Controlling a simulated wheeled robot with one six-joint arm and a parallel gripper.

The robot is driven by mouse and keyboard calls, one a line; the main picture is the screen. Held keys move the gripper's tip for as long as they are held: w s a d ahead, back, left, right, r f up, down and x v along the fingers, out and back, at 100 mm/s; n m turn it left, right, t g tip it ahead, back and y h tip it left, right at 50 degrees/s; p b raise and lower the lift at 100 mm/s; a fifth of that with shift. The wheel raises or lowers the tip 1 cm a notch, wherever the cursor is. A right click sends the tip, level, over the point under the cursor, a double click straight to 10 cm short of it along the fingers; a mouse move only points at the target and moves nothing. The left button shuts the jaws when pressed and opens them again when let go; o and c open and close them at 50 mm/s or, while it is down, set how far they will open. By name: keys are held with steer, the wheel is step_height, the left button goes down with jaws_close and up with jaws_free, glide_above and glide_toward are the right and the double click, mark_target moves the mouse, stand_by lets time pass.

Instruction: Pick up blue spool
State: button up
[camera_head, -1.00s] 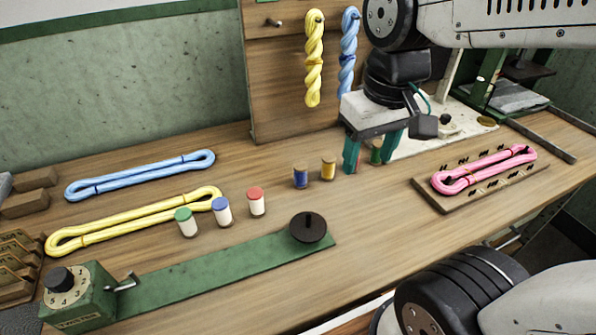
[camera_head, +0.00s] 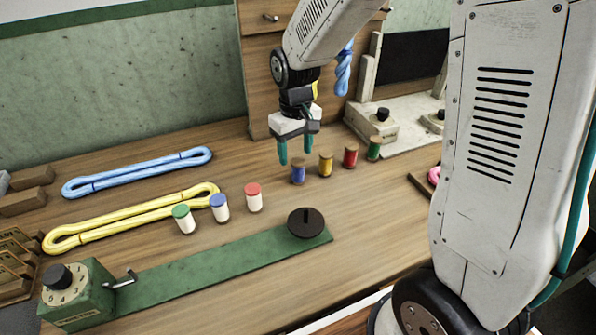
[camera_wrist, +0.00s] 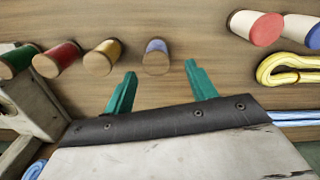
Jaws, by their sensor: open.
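The blue spool (camera_head: 298,173), blue thread with wooden ends, stands upright on the wooden bench at the left end of a row of spools. In the wrist view the blue spool (camera_wrist: 156,62) shows just beyond the fingertips, between their lines. My gripper (camera_head: 295,157) is open and empty, with teal fingers pointing down above and slightly behind the spool. The fingers also show in the wrist view (camera_wrist: 160,70), apart from the spool.
A yellow spool (camera_head: 326,164), a red spool (camera_head: 351,157) and a green spool (camera_head: 373,149) stand to the right. White capped cylinders (camera_head: 219,207) stand left. A green reel bar (camera_head: 215,268) lies in front. Blue (camera_head: 135,174) and yellow (camera_head: 130,218) skeins lie at left.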

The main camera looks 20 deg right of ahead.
mark_target(298, 161)
steer(key=f, duration=0.6)
steer(key=shift+s+d+f, duration=0.1)
steer(key=shift+d+f, duration=0.1)
steer(key=shift+c, duration=0.3)
steer(key=c, duration=0.9)
